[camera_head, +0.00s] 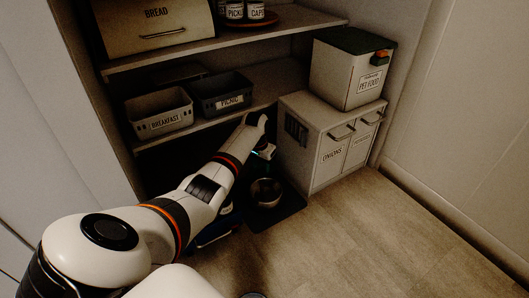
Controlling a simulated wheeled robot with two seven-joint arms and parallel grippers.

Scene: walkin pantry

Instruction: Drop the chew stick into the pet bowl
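The pet bowl (265,198), a round metallic-looking bowl, sits on a dark mat (287,216) on the floor, in front of the shelves and left of the white cabinet. My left arm reaches in from the lower left. Its gripper (264,152) is small and dim, above and behind the bowl near the cabinet's left side. I cannot tell whether its fingers are open or shut, or whether they hold anything. I cannot make out the chew stick. My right gripper is not in view.
The white cabinet (313,178) carries a pet food bin (346,81) with a dark lid. Breakfast (160,122) and picnic (231,103) baskets stand on the middle shelf, with a bread box (158,36) above. A dark blue object (217,232) lies beside my forearm. The wooden floor at right is clear.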

